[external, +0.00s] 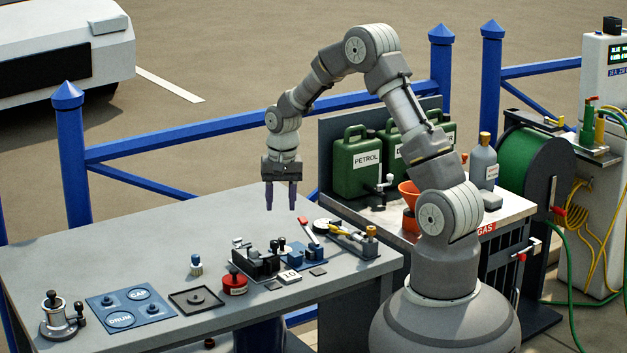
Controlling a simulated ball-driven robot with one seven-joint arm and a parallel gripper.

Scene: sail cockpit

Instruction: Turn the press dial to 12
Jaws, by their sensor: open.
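My gripper (281,206) hangs with its fingers pointing down over the right part of the grey bench, above the tools and touching nothing. Its two dark purple fingers are apart, with nothing between them. No dial with a readable scale can be made out. A dark press-like fixture (258,262) with small posts and knobs stands on the bench below the gripper. A small white tile (289,276) reading 10 lies in front of it. A red round pot (234,283) is at its left.
The bench (130,250) also holds a blue CAP and DRUM mat (130,325), a black square tray (185,310), a small brush-like item (196,264), a metal fixture (58,325) and a red-handled lever (308,230). The back left of the bench is clear. Green cans (357,165) stand right.

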